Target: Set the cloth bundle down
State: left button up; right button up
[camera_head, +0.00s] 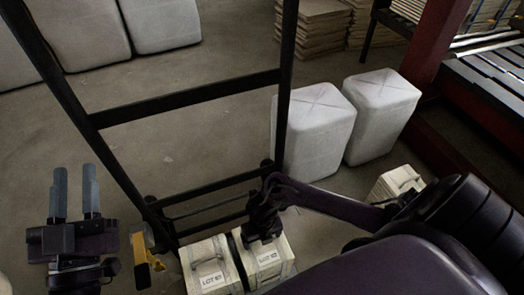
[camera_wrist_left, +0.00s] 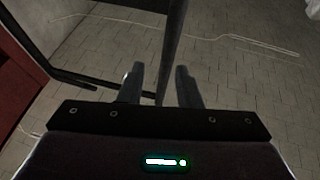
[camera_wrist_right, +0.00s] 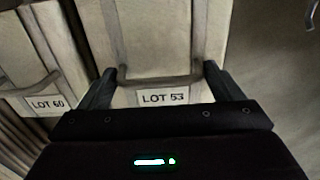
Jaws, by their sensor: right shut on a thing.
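A pale, box-shaped bundle (camera_head: 266,262) with a handle and a label stands at the bottom middle of the head view. In the right wrist view its label reads LOT 53 (camera_wrist_right: 162,97). My right gripper (camera_wrist_right: 160,78) is shut on its handle, a finger at each end. In the head view the right gripper (camera_head: 264,222) is dark and partly hidden by its arm. I cannot tell if the bundle touches the floor. My left gripper (camera_head: 75,178) is open and empty at the left, fingers upward; its fingers also show apart in the left wrist view (camera_wrist_left: 159,80).
A similar bundle (camera_head: 210,266), labelled LOT 60 in the right wrist view (camera_wrist_right: 45,104), stands close on the left. A black metal frame (camera_head: 190,101) rises behind them. Another pale bundle (camera_head: 396,184) and two large white blocks (camera_head: 318,130) stand right. Bare floor (camera_head: 190,145) lies behind the frame.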

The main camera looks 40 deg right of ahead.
jog(key=shift+w, duration=0.1)
jog(key=o, duration=1.8)
jog(key=shift+o, duration=0.2)
